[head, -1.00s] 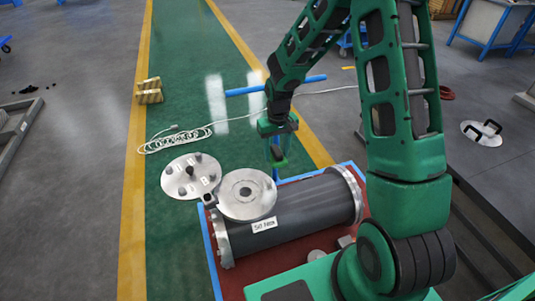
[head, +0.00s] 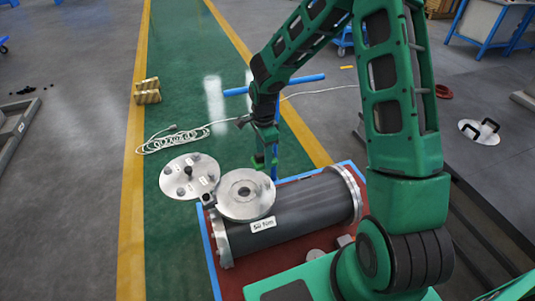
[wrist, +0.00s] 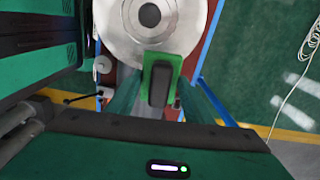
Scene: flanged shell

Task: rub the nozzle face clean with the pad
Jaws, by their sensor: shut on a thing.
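The nozzle face (head: 246,193) is a round silver flange with a dark central hole, on top of a grey cylindrical shell (head: 295,212). It also shows at the top of the wrist view (wrist: 183,22). My gripper (head: 262,153) is shut on the pad, a green plate with a dark block on it (wrist: 160,83). In the wrist view the pad overlaps the near edge of the face. In the head view the pad (head: 258,164) is just behind the face's far edge. I cannot tell whether they touch; the pad's underside is hidden.
The shell lies on a red, blue-edged stand (head: 240,277). A round plate with several knobs (head: 187,187) lies on the green floor to the left.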

